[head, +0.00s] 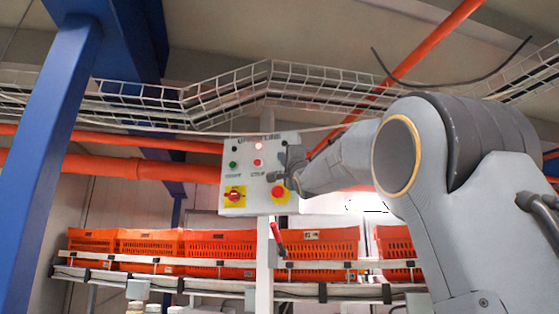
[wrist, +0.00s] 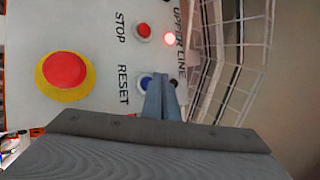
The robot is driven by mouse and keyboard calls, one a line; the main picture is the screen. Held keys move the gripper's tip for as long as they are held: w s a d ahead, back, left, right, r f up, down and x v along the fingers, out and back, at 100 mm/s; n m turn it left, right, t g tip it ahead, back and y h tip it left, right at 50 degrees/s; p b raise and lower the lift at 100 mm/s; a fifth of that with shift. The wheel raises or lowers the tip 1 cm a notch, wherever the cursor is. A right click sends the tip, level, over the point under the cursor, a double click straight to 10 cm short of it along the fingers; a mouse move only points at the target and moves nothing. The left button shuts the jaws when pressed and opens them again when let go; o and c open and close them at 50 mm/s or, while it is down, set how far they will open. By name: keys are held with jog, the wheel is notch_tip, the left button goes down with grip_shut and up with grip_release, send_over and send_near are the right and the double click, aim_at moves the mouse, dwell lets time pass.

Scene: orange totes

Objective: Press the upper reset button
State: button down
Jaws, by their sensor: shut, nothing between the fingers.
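The grey control panel (head: 246,178), labelled UPPER LINE, stands upright on a post in the head view. In the wrist view the panel appears turned sideways. The blue button (wrist: 146,83) beside the word RESET is partly covered by my gripper (wrist: 160,78). My fingers are shut together and empty, with their tips over the blue button's right edge in that view. I cannot tell whether they touch the panel. In the head view my gripper (head: 284,176) is at the panel's right side and hides the reset button.
A red STOP button (wrist: 144,31), a lit red lamp (wrist: 169,38) and a red mushroom button on yellow (wrist: 66,70) are near my fingers. A white wire cable tray (head: 225,100) runs above the panel. Orange totes (head: 150,243) line a conveyor behind.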

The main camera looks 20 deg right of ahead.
jog(key=shift+w+d+p, duration=0.2)
jog(key=shift+w+p, duration=0.1)
jog(key=shift+w+d+p, duration=0.2)
jog(key=shift+w+p, duration=0.15)
dwell(0.8)
dwell(0.4)
jog(key=shift+s+a+b, duration=0.4)
jog(key=shift+s+b, duration=0.15)
jog(key=shift+s, duration=0.15)
jog(key=shift+s+a+b, duration=0.4)
jog(key=shift+s+b, duration=0.15)
jog(key=shift+s, duration=0.2)
jog(key=shift+s+a+b, duration=0.45)
jog(key=shift+s+b, duration=0.1)
jog(key=shift+s, duration=0.15)
jog(key=shift+s+a+b, duration=0.4)
jog(key=shift+s+b, duration=0.15)
jog(key=shift+s, duration=0.2)
